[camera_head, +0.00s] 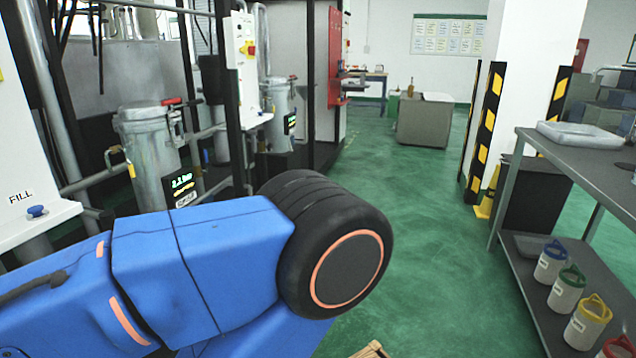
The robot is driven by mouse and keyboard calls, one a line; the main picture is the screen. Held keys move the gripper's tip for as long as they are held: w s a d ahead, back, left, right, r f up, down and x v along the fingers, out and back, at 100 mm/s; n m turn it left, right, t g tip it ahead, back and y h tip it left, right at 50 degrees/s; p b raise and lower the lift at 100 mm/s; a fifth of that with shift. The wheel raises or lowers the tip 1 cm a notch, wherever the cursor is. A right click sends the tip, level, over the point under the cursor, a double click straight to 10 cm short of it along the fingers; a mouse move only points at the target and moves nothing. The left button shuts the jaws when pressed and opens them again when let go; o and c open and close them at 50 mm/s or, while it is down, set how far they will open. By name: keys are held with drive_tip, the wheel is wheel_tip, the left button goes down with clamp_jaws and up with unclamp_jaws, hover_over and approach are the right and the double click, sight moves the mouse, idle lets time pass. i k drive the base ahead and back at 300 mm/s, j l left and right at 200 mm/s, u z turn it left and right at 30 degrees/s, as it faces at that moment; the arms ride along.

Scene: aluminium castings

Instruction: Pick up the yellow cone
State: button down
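A yellow object that looks like the cone (486,207) stands on the green floor at the foot of the white pillar, right of centre in the head view. It is small in the picture, and I cannot make out its full shape. My blue arm with its black round joint fills the lower left. My gripper is not in view, so its state and anything in it are hidden.
A grey shelf unit (590,165) on the right holds a tray (580,135) on top and several lidded white pots below. Metal filter vessels (150,150) stand left. A grey cabinet (424,122) stands farther back. Green floor (425,215) lies clear in the middle.

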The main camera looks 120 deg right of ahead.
sight(484, 211)
drive_tip(key=z, duration=5.2)
drive_tip(key=i+u, duration=0.35)
drive_tip(key=i, duration=0.4)
drive_tip(key=i+u, duration=0.25)
drive_tip(key=i, duration=3.1)
drive_tip(key=i+l+z, duration=0.1)
drive_tip(key=i+z, duration=0.25)
drive_tip(key=i, duration=0.2)
drive_tip(key=i+z, duration=0.4)
drive_tip(key=i, duration=0.15)
drive_tip(key=i+j+z, duration=0.35)
drive_tip(key=i, duration=0.15)
drive_tip(key=l, duration=0.1)
